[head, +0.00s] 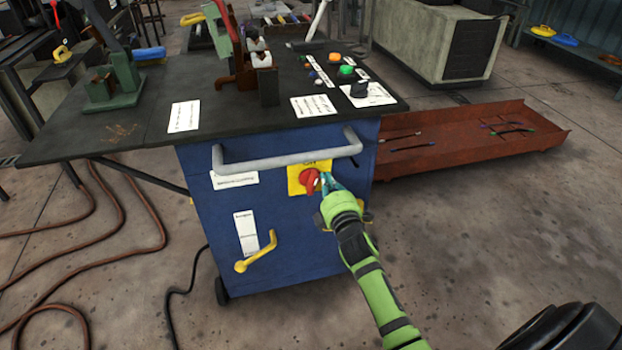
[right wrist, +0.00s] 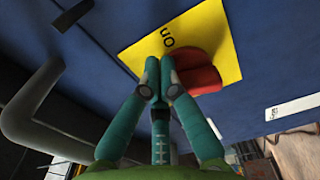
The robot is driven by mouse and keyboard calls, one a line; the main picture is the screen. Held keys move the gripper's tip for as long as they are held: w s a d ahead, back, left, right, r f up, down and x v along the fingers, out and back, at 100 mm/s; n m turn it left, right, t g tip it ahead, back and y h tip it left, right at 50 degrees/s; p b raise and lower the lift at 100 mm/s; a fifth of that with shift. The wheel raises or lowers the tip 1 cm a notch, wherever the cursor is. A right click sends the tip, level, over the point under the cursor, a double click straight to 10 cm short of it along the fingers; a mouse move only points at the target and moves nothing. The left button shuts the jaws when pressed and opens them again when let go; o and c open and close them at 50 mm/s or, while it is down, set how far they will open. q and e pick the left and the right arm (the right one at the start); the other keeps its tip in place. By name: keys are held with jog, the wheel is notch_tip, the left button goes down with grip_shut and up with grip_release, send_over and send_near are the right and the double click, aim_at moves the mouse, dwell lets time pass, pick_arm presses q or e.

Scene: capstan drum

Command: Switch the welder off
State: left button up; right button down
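The welder is a blue cabinet (head: 275,258) on wheels under a dark worktop. A red rotary switch (head: 310,180) sits on a yellow plate (head: 293,183) on its front; in the right wrist view the red knob (right wrist: 203,72) and yellow plate (right wrist: 222,25) show large, with "ON" lettering by the knob. My right gripper (head: 326,184) is at the knob's right side in the head view. In the right wrist view its fingertips (right wrist: 159,72) are together beside the knob, with nothing seen between them; I cannot tell whether they touch it. My left gripper is not in view.
A grey handle bar (head: 285,160) crosses the cabinet above the switch. A yellow handle (head: 256,252) juts out lower left. The worktop (head: 225,95) carries clamps and coloured buttons. A rusty tray (head: 450,150) lies behind right; hoses (head: 125,220) lie on the left floor.

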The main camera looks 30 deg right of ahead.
jog(key=shift+s+f, duration=0.1)
dwell(0.4)
jog(key=p+v, duration=0.3)
jog(key=v, duration=0.4)
jog(key=shift+s, duration=0.4)
jog(key=shift+a, duration=0.1)
